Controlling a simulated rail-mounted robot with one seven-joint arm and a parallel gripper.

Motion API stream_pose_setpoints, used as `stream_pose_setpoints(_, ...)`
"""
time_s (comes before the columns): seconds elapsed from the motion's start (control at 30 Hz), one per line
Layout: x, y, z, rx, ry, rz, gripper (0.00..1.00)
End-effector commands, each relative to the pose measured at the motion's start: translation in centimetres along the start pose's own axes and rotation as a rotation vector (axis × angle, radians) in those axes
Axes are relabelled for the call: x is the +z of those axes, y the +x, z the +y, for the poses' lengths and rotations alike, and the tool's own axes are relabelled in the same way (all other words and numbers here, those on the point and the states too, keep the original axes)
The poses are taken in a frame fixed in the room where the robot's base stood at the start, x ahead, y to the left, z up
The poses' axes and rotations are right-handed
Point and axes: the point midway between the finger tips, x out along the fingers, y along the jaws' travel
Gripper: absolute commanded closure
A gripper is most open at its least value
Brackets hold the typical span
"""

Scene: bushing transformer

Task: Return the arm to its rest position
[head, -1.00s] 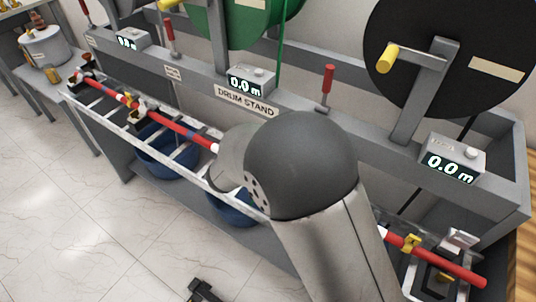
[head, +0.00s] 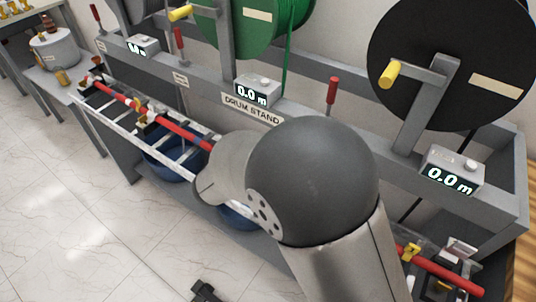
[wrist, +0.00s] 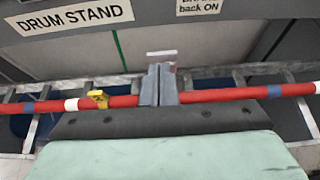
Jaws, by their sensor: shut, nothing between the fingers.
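My gripper (wrist: 159,84) shows in the wrist view, its two grey fingers together with nothing between them. The fingers cross in front of the red rod (wrist: 225,94) in the picture; I cannot tell how far apart they are. In the head view my arm's dark rounded joint and grey link fill the lower middle and hide part of the rod and stand. I cannot make out the gripper for sure there.
The drum stand (head: 330,122) runs across, with a green drum (head: 250,30) and a black drum (head: 450,60). A ladder-like rack (head: 110,125) and blue tubs (head: 168,166) lie along its front. The tiled floor at left is clear. A small dark object (head: 205,292) shows at the bottom.

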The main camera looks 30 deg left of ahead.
Motion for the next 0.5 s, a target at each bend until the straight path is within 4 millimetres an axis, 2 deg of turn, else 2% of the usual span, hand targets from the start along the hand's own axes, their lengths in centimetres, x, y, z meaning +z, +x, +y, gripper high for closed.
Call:
stream_pose_setpoints(0.1, 0.7, -1.6, -0.1, -0.002, 0.002, 0.001, 1.0)
stream_pose_setpoints(0.2, 0.8, -2.1, -0.2, -0.004, 0.002, 0.001, 1.0)
stream_pose_setpoints(0.4, 0.8, -2.2, -0.3, -0.007, 0.004, 0.001, 1.0)
stream_pose_setpoints(0.5, 1.5, -1.7, -1.5, -0.039, 0.042, 0.012, 1.0)
